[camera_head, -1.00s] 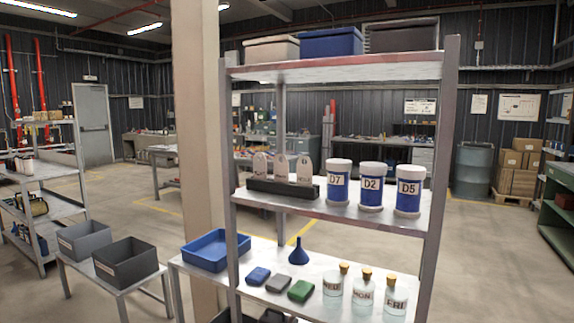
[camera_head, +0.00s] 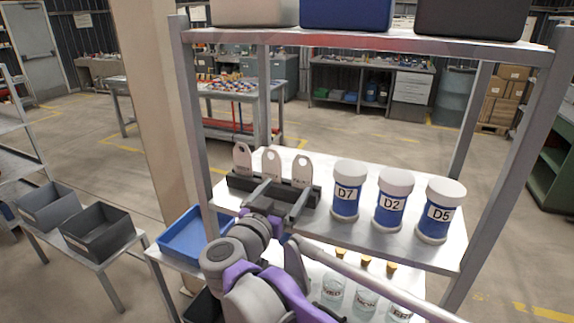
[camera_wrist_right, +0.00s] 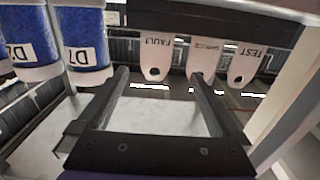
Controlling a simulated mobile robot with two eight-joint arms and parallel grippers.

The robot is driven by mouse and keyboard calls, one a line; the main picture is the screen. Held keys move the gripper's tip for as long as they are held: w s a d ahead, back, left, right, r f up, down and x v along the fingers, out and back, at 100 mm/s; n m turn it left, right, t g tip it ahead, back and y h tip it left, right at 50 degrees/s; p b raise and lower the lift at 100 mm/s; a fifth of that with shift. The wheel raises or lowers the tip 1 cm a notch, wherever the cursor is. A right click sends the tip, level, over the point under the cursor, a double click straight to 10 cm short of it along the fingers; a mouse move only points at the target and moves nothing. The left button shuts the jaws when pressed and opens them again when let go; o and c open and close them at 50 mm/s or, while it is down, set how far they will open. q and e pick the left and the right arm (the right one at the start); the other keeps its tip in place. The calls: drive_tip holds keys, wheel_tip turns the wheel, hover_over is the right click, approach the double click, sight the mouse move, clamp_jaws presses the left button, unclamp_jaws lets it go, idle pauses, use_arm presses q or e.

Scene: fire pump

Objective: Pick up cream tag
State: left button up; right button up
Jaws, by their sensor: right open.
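Three pale cream tags with rounded, holed tops stand in a dark rack (camera_head: 240,188) on the middle shelf: a left tag (camera_head: 242,157), a middle tag (camera_head: 271,162) and a right tag (camera_head: 303,171). The right wrist view shows them inverted, reading FAULT (camera_wrist_right: 155,58), a blurred word (camera_wrist_right: 205,52) and TEST (camera_wrist_right: 243,62). My right gripper (camera_head: 290,188) is open and empty in front of the rack. In the wrist view its fingers (camera_wrist_right: 159,74) lie either side of the FAULT tag, one overlapping the middle tag. Contact cannot be told. My left gripper is out of view.
Blue-and-white jars D7 (camera_head: 347,190), D2 (camera_head: 392,200) and D5 (camera_head: 439,212) stand right of the rack. Shelf posts (camera_head: 193,130) flank the space and bins sit on the top shelf (camera_head: 400,45). Glass bottles (camera_head: 335,287) stand below.

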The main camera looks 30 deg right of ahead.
sight(302, 174)
drive_tip(key=x, duration=0.3)
drive_tip(key=shift+s+d+r, duration=0.1)
drive_tip(key=shift+s+d, duration=0.05)
drive_tip(key=shift+d, duration=0.3)
drive_tip(key=shift+w+d, duration=0.4)
drive_tip(key=shift+w, duration=0.15)
drive_tip(key=x, duration=0.1)
drive_tip(key=p+x, duration=0.1)
drive_tip(key=x, duration=0.2)
drive_tip(key=shift+w+d+f, duration=0.25)
drive_tip(key=shift+d+f, duration=0.05)
drive_tip(key=shift+f, duration=0.05)
drive_tip(key=shift+s, duration=0.15)
drive_tip(key=shift+c, duration=0.7)
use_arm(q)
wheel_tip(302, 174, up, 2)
use_arm(e)
drive_tip(key=c, duration=1.2)
